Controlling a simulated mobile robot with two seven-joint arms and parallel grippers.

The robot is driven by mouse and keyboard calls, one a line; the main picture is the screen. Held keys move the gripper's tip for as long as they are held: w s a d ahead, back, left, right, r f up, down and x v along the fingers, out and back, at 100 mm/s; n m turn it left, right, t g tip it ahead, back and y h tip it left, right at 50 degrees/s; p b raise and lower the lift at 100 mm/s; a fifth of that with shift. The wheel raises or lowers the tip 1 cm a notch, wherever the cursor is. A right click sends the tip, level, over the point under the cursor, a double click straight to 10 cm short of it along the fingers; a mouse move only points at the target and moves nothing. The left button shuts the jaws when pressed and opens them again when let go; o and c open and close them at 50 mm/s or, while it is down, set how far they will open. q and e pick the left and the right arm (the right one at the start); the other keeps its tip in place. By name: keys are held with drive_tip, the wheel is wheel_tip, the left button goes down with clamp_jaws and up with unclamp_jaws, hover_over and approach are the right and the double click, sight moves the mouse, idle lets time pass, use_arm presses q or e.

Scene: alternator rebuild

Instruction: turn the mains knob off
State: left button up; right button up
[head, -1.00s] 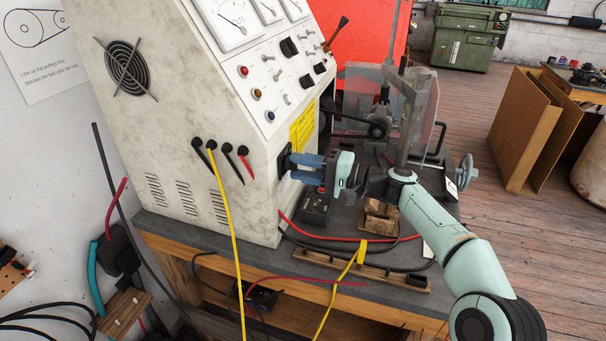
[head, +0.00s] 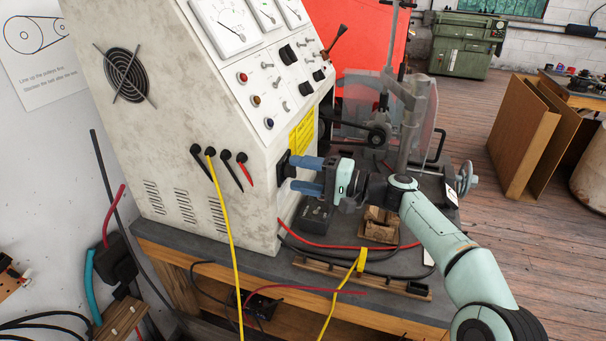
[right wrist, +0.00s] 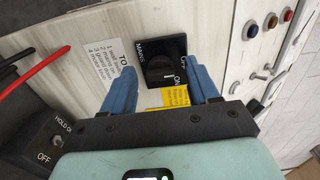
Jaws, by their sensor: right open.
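The mains knob (right wrist: 160,70) is a black round knob on a square black plate marked MAINS, ON and OFF. Its pale mark lies on the side by the word ON. In the head view its black plate (head: 284,166) shows on the tester cabinet's side, partly hidden by the fingers. My right gripper (head: 294,174) is open, its blue fingers pointing at the plate. In the right wrist view the right gripper (right wrist: 160,78) has one finger on each side of the knob, with gaps visible. Contact cannot be told. My left gripper is not in view.
The pale tester cabinet (head: 170,120) carries meters, buttons and plugged cables, including a yellow lead (head: 226,225). A small black HOLD ON/OFF switch box (right wrist: 48,145) is at the lower left in the wrist view. A clear guard and upright stand (head: 412,120) are close behind my arm.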

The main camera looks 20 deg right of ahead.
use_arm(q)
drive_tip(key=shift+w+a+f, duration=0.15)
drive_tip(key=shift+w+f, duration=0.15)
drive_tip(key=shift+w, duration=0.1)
use_arm(e)
drive_tip(key=v, duration=1.3)
drive_tip(key=shift+s+d, duration=0.1)
drive_tip(key=shift+s, duration=0.05)
